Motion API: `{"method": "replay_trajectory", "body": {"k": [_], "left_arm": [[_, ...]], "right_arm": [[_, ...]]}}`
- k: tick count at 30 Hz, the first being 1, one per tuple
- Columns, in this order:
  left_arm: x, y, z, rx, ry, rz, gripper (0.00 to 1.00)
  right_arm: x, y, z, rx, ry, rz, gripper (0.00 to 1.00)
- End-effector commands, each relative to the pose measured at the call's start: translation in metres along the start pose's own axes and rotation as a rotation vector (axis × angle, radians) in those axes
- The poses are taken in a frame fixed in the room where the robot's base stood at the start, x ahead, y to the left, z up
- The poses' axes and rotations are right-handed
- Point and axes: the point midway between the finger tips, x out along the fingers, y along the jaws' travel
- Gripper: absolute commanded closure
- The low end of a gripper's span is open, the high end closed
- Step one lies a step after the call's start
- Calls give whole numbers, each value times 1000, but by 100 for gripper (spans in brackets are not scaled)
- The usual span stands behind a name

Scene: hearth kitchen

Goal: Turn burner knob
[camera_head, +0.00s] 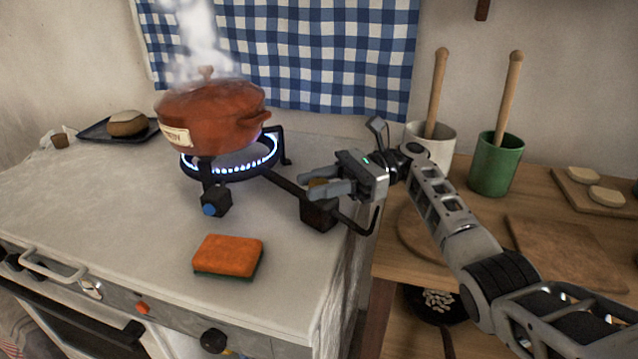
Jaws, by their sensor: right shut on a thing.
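A small yellow burner knob (318,183) sits on top of a black valve block (318,214) near the right edge of the white counter. My right gripper (310,187) comes in from the right and is shut on this knob, its fingers hiding most of it. A black pipe leads from the valve block to the gas burner (232,171), where a ring of blue flames burns. A lidded red-brown pot (211,118) stands over the burner, with steam rising above it. My left gripper is not in view.
An orange sponge (228,255) lies on the front counter, near a black block with a blue end (214,201). A dark tray (97,130) holds a bread roll. On the right wooden table stand a white crock (441,146) and a green crock (493,168).

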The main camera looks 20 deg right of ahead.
Motion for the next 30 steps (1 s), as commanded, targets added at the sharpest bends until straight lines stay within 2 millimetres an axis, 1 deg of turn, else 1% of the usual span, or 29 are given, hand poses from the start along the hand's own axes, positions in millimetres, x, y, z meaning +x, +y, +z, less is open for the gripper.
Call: {"method": "replay_trajectory", "body": {"k": [1, 2, 3, 11, 14, 17, 19, 23, 30], "left_arm": [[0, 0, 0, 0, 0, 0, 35], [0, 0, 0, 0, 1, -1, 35], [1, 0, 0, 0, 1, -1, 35], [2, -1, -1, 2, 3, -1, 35], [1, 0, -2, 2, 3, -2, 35], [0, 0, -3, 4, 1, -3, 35], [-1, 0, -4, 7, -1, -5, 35], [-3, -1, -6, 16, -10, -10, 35], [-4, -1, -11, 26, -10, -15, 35]], "right_arm": [[1, 0, -1, 1, 1, 2, 60], [1, 0, -1, 1, 1, 2, 52], [1, 0, -1, 1, 1, 2, 47], [0, 0, 0, 0, 1, 0, 47], [0, 0, 6, -1, 1, 0, 47], [0, 0, 20, -4, 1, 1, 47], [1, 0, 34, -6, 2, 1, 47], [6, 14, 49, -3, 2, 2, 47], [18, 44, 87, -5, 3, 1, 47]]}}
